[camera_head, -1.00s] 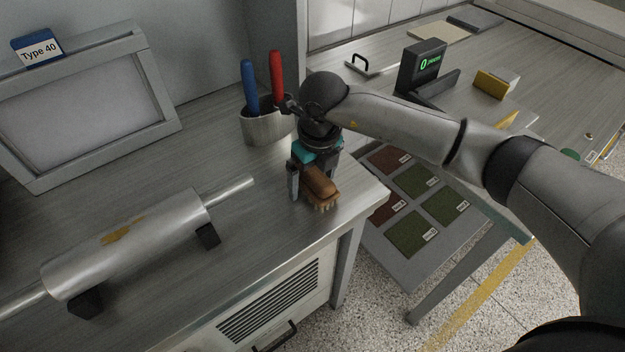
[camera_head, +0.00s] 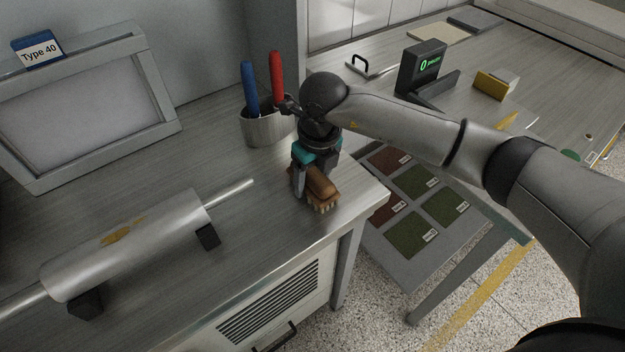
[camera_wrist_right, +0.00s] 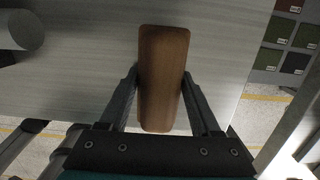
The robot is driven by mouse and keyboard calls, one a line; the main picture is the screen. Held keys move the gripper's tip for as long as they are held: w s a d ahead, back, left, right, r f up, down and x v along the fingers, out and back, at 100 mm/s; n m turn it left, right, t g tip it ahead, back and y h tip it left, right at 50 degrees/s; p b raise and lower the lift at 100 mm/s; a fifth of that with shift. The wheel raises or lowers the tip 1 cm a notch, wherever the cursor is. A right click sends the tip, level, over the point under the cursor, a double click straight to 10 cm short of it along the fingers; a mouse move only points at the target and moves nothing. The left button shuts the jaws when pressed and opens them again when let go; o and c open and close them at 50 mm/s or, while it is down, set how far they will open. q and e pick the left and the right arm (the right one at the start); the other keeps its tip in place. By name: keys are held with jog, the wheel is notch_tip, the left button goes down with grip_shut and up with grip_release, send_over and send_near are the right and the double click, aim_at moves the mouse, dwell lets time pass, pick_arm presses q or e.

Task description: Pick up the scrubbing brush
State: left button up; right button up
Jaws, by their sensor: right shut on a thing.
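The scrubbing brush (camera_head: 322,190) has a brown wooden back and pale bristles. It is at the right front corner of the metal workbench, bristles down. My right gripper (camera_head: 312,184) reaches down over it and is shut on it. In the right wrist view the brush (camera_wrist_right: 163,80) stands lengthwise between the two fingers of the right gripper (camera_wrist_right: 160,82), which press on its long sides. Whether the bristles touch the bench I cannot tell. My left gripper is in neither view.
A metal cup (camera_head: 264,128) with a blue-handled and a red-handled tool stands just behind the gripper. A steel roller (camera_head: 130,240) on dark supports lies to the left. A framed panel (camera_head: 80,110) stands at the back left. The bench edge is close on the right.

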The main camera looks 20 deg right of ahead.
aim_at(313, 172)
notch_tip(313, 172, up, 20)
jog(key=p, duration=0.2)
dwell(0.4)
jog(key=o, duration=0.9)
jog(key=c, duration=0.6)
